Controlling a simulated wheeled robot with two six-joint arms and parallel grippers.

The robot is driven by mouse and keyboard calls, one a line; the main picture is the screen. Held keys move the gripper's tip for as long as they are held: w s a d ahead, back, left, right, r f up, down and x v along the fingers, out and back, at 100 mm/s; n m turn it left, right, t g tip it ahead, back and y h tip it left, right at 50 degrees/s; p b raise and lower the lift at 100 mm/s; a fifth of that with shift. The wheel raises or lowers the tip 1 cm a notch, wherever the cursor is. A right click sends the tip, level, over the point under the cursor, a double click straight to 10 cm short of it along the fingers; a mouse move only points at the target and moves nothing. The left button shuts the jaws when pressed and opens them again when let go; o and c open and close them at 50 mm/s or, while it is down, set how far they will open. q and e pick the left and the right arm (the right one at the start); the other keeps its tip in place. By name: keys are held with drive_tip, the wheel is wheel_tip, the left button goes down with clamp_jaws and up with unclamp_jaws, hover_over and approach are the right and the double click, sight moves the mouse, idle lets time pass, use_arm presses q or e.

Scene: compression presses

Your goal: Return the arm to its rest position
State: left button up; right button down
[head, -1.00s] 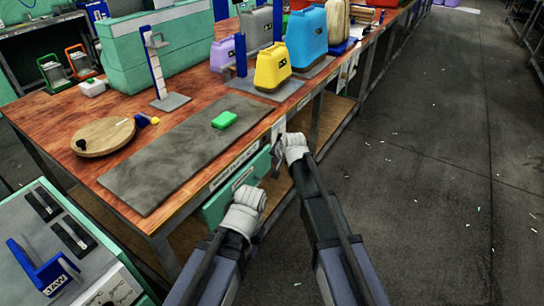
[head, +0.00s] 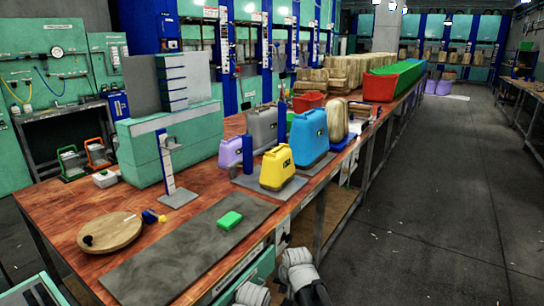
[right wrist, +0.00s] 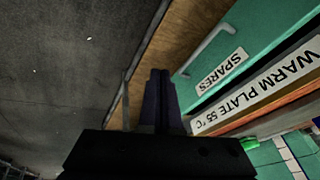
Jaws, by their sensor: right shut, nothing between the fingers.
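My right arm comes in at the bottom of the head view, with a pale rounded joint beside the front edge of the wooden workbench (head: 190,215). My right gripper (right wrist: 160,76) shows in the right wrist view as two dark fingers pressed together, with nothing between them. It is in front of the bench's lower side, near the green drawer labelled SPARES (right wrist: 232,45). Only a pale joint of my left arm shows at the bottom edge of the head view; its gripper is not visible.
On the bench are a grey mat with a green block (head: 230,219), a round wooden board (head: 110,233), a yellow case (head: 278,170) and a blue case (head: 309,136). A WARM PLATE label (right wrist: 276,79) is on the bench front.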

drive_tip(key=s+d+f+n+g+h, duration=0.1)
drive_tip(key=s+n+g, duration=0.15)
drive_tip(key=s, duration=0.75)
drive_tip(key=s+d+f+n+g+h, duration=0.15)
drive_tip(key=s+n, duration=0.25)
drive_tip(key=s, duration=0.7)
wheel_tip(320, 180, up, 13)
drive_tip(key=p, duration=1.2)
drive_tip(key=shift+w+a+r+g, duration=0.15)
drive_tip(key=shift+w+a+g, duration=0.05)
drive_tip(key=shift+w+g, duration=0.25)
